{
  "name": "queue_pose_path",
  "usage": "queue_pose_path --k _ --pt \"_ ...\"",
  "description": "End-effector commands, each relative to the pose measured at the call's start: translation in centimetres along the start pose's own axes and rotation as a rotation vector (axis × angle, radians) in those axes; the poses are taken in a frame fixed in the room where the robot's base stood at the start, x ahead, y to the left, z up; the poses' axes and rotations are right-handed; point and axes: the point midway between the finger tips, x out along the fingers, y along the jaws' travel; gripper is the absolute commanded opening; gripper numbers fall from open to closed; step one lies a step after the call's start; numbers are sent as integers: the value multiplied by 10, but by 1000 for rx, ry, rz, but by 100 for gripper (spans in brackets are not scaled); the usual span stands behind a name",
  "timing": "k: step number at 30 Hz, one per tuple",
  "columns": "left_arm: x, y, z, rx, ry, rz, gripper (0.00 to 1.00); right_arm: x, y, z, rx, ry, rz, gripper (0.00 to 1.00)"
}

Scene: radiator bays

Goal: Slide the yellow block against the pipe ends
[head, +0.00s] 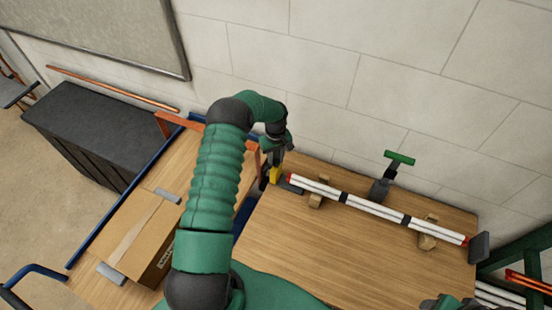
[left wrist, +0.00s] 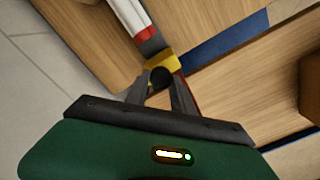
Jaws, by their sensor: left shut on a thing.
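The yellow block (head: 275,174) stands at the left end of the bench, and in the left wrist view (left wrist: 163,62) it is just beyond my fingertips. My left gripper (left wrist: 160,82) is shut on a dark round knob at the block. In the head view the left gripper (head: 270,162) is partly hidden by its own wrist. White pipes with red ends (head: 375,207) lie in a row along the bench. A grey piece (left wrist: 151,42) sits between the block and the near red pipe end (left wrist: 145,33); whether they touch is unclear.
Wooden cradles (head: 428,235) hold the pipes. A green-handled clamp (head: 384,187) stands behind them, and a dark plate (head: 479,247) at their right end. A cardboard box (head: 130,235) lies on the cart at left. The bench front (head: 330,245) is clear. The wall is close behind.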

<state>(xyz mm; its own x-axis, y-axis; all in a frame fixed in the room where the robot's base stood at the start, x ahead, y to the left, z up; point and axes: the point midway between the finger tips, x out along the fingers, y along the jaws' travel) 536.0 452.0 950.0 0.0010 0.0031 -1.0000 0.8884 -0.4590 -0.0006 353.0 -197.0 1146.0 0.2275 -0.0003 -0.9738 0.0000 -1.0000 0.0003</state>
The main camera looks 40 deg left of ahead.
Motion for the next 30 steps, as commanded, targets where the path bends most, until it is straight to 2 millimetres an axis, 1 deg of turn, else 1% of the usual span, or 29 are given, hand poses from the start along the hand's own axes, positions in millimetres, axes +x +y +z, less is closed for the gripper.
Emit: queue_pose_path --k 1,4,7,15,18,21,29,30 --pt "4 -2 4 1 -9 -7 0 0 0 0 0 0 0 60" --pt "4 -2 4 2 -10 -6 0 1 0 0 0 0 0 60" --pt "5 5 11 4 -11 -6 0 3 0 1 0 0 0 60" --pt "6 49 55 6 -12 -8 0 16 0 4 0 0 0 60" --pt "6 58 65 5 -12 -8 0 18 0 4 0 0 0 60" --pt "5 61 69 2 -13 -8 0 18 0 4 0 0 0 60" --pt "5 62 70 3 -17 -7 0 18 0 4 0 0 0 60" --pt "5 62 70 3 -16 -7 34 18 0 4 0 0 0 60"
